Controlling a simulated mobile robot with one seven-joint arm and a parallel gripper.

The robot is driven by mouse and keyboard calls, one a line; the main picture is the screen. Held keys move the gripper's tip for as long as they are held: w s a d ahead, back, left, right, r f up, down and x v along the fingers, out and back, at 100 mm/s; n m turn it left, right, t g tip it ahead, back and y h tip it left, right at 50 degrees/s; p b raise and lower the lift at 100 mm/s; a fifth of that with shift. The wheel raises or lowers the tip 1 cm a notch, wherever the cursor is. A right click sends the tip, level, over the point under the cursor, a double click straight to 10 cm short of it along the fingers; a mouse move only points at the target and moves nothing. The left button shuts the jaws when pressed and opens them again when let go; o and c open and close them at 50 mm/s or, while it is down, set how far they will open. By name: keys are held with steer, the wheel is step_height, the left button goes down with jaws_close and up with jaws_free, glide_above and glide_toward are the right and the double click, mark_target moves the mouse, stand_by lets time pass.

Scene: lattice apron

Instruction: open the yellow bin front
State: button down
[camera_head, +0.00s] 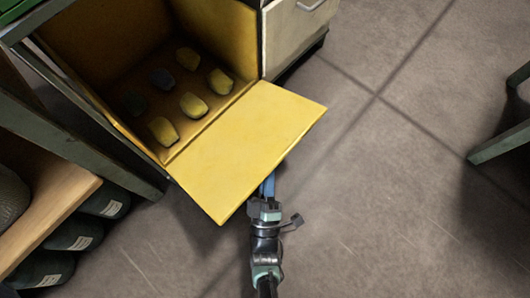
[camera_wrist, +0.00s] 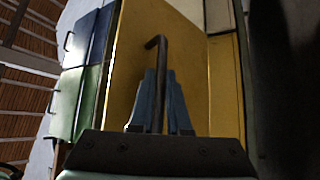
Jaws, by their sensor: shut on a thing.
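The yellow bin (camera_head: 213,22) stands at the upper left in the head view. Its front (camera_head: 250,140) is hinged down at its lower edge and lies far out, so the inside shows. My gripper (camera_head: 268,188) is at the outer edge of the front, partly hidden under it. In the wrist view my gripper (camera_wrist: 161,88) has its blue fingers closed around a dark bar handle (camera_wrist: 155,48) on the yellow front (camera_wrist: 134,52). The handle is hidden in the head view.
Several yellow and grey lumps (camera_head: 193,106) lie in the bin. A pale drawer unit (camera_head: 290,35) stands right of it. A wooden shelf (camera_head: 55,205) with dark containers below is at left. A green-grey leg (camera_head: 500,143) stands at far right. The floor between is clear.

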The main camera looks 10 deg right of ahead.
steer(key=shift+w+a+f+m+t+h+b, duration=0.15)
steer(key=shift+f+m+t+h+b, duration=0.35)
steer(key=shift+f+m, duration=0.55)
steer(key=shift+f, duration=0.15)
steer(key=c, duration=1)
jaws_free()
steer(key=shift+o, duration=0.6)
steer(key=shift+d, duration=0.2)
